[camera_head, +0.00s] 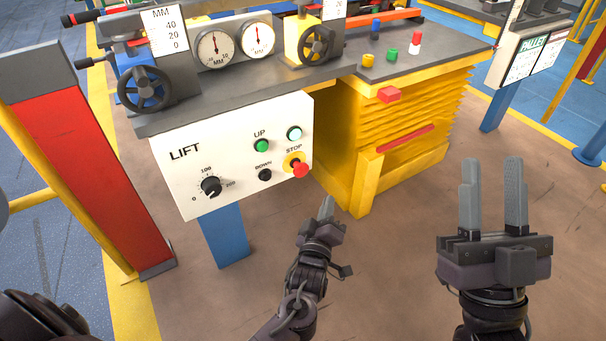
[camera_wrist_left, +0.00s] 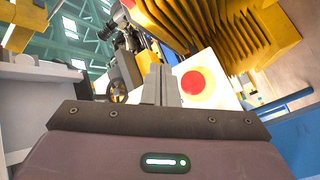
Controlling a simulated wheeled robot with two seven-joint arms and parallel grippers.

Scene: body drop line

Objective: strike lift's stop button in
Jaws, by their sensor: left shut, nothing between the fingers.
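The lift's white control panel (camera_head: 238,155) faces me, marked LIFT. Its red stop button (camera_head: 299,169) sits on a yellow surround at the panel's lower right, under the word STOP. The button also shows in the left wrist view (camera_wrist_left: 194,82), just right of my shut fingers. My left gripper (camera_head: 327,206) is shut and empty, below and a little right of the button, apart from it in the head view. My right gripper (camera_head: 492,192) is open and empty, upright at the right. Whether the button is pressed in cannot be told.
A green UP button (camera_head: 261,146), a black DOWN button (camera_head: 265,175) and a dial (camera_head: 211,187) share the panel. A yellow bellows lift (camera_head: 400,125) stands to its right. A red and yellow post (camera_head: 92,180) stands at left. The floor in front is clear.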

